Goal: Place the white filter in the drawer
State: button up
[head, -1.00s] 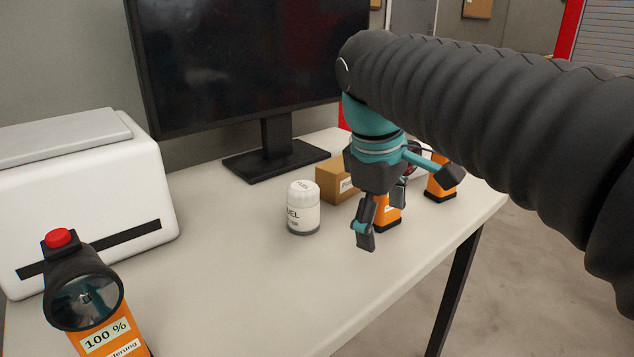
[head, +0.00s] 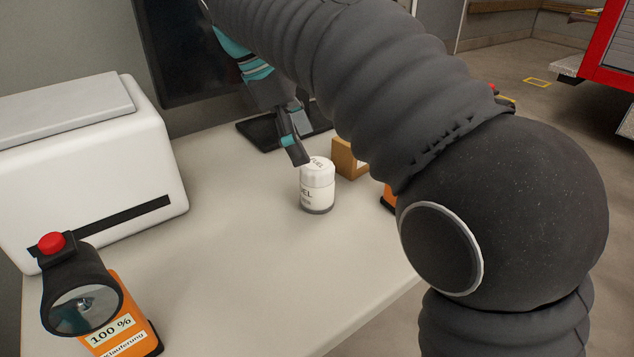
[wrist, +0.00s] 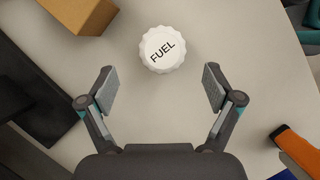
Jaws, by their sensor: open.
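The white filter (head: 317,187), a short white canister with a ridged cap and the word FUEL, stands upright on the table. In the wrist view the white filter (wrist: 162,49) shows from above, just beyond the fingertips and centred between them. My gripper (wrist: 159,88) is open and empty. In the head view my gripper (head: 297,152) is above and just behind the filter, partly hidden by my arm. No drawer can be made out in these frames.
A cardboard box (head: 347,158) stands right behind the filter. A monitor stand (head: 262,133) is at the back. A white machine (head: 95,170) and an orange flashlight (head: 110,330) are at left. The table's (head: 235,255) middle is clear.

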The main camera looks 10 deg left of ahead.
aim_at(322, 186)
jog(key=b+x, duration=0.1)
jog(key=x, duration=0.8)
jog(key=shift+s+f+b, duration=0.1)
jog(key=shift+f+b, duration=0.25)
jog(key=c, duration=1.5)
notch_tip(322, 186, up, 10)
jog(key=shift+r+p, duration=0.1)
jog(key=shift+p, duration=0.85)
jog(key=shift+c, duration=0.2)
